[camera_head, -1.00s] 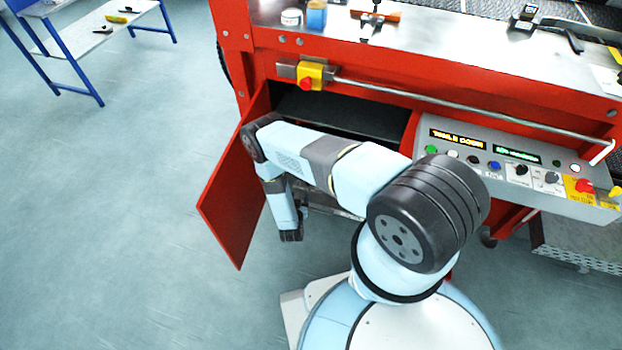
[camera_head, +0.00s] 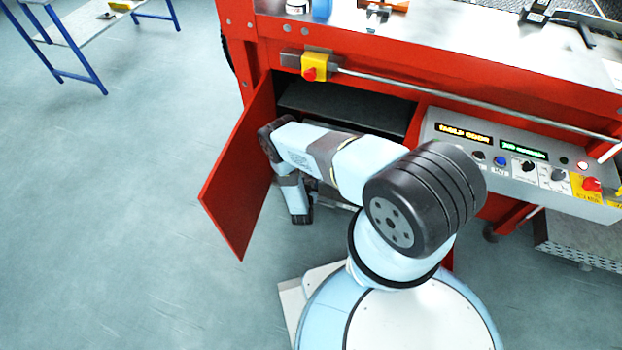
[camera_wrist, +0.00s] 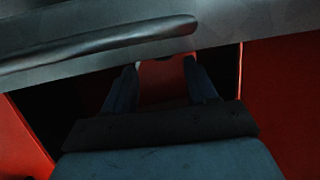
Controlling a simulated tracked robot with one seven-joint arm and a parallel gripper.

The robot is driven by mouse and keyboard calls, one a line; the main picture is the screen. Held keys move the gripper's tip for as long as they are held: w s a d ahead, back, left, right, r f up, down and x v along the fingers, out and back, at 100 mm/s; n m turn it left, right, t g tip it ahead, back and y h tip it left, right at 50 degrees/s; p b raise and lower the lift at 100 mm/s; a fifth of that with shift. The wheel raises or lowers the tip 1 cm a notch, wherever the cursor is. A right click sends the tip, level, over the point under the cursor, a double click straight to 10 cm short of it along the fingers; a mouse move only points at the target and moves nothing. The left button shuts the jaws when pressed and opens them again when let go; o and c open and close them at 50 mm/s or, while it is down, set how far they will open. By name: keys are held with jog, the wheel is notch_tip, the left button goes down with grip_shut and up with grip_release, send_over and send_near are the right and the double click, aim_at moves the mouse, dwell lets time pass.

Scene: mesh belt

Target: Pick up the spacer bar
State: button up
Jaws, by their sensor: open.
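I cannot make out the spacer bar for certain in either view. My gripper (camera_wrist: 162,68) shows in the wrist view as two dark fingers, spread apart with nothing seen between them. A red surface lies behind the fingers, and a grey metal edge with a rounded bar (camera_wrist: 110,40) crosses the top of that view. In the head view my forearm hangs down in front of the open cabinet (camera_head: 345,105), beside its door. The fingers are not clear there, and my arm hides part of the cabinet.
The red cabinet door (camera_head: 240,175) stands open at the left. A rail (camera_head: 450,97) runs along the machine front, with a yellow-and-red stop button (camera_head: 314,67) at its left end. A control panel (camera_head: 520,165) is on the right.

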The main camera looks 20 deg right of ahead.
aim_at(311, 176)
jog(key=shift+a+x, duration=0.2)
jog(key=shift+x, duration=2.4)
jog(key=shift+w+r, duration=0.15)
jog(key=shift+c, duration=0.3)
grip_shut()
